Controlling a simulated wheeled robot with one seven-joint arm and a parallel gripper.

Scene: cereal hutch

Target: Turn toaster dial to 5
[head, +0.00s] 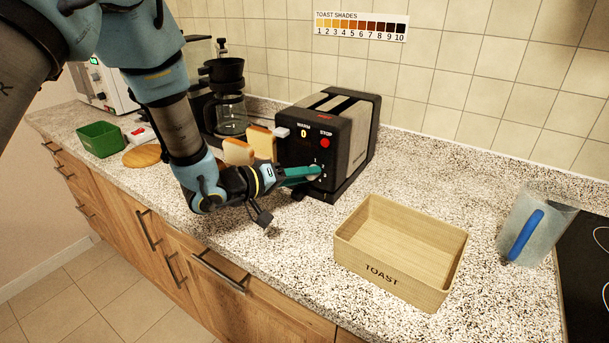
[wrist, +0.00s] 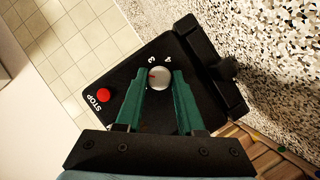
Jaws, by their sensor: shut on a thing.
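The black toaster (head: 327,138) stands on the counter against the wall. Its front carries a red STOP button (head: 325,143) and, below it, a round grey dial (head: 315,172). In the wrist view the dial (wrist: 159,78) sits between the green fingers of my gripper (wrist: 160,80), which is shut on it. The numbers 3 and 4 show beside the dial; other numbers are hidden by the fingers. A small red mark is on the dial's face, but I cannot tell for sure which number it points to. The STOP button also shows in the wrist view (wrist: 103,95).
A wooden TOAST box (head: 400,250) is in front of the toaster. Bread slices (head: 238,152) stand left of it, partly behind my arm. A coffee maker (head: 225,95), a green bin (head: 101,139) and a jug (head: 535,228) are on the counter. A shade chart (head: 360,26) is on the wall.

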